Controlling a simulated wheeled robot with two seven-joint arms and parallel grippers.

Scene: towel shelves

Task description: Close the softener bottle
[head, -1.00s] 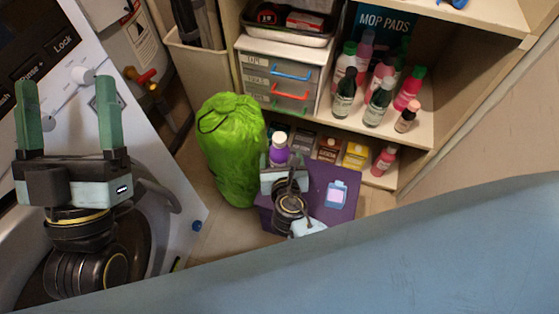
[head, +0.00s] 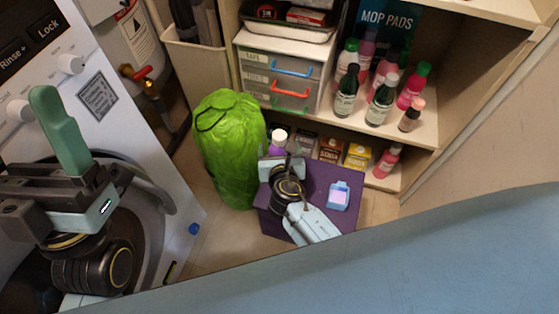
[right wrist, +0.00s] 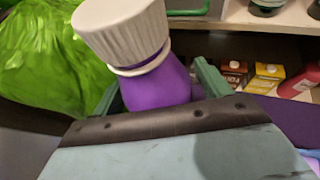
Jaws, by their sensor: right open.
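The softener bottle is purple with a ribbed white cap (right wrist: 122,25). In the head view its white top (head: 279,136) shows between the green bag and the shelf. In the right wrist view the purple body (right wrist: 158,88) stands tilted between the green fingers of my right gripper (right wrist: 155,85), and its lower part is hidden behind the gripper. The cap sits on the neck; I cannot tell whether it is fully closed. My right gripper, also in the head view (head: 283,163), is open around the bottle.
A bright green bag (head: 228,150) stands just left of the bottle. A purple box (head: 318,180) with a light-blue bottle shape is below my right gripper. The shelf (head: 425,125) behind holds several bottles, cartons and drawers (head: 285,85). A blue surface (head: 440,265) fills the lower right.

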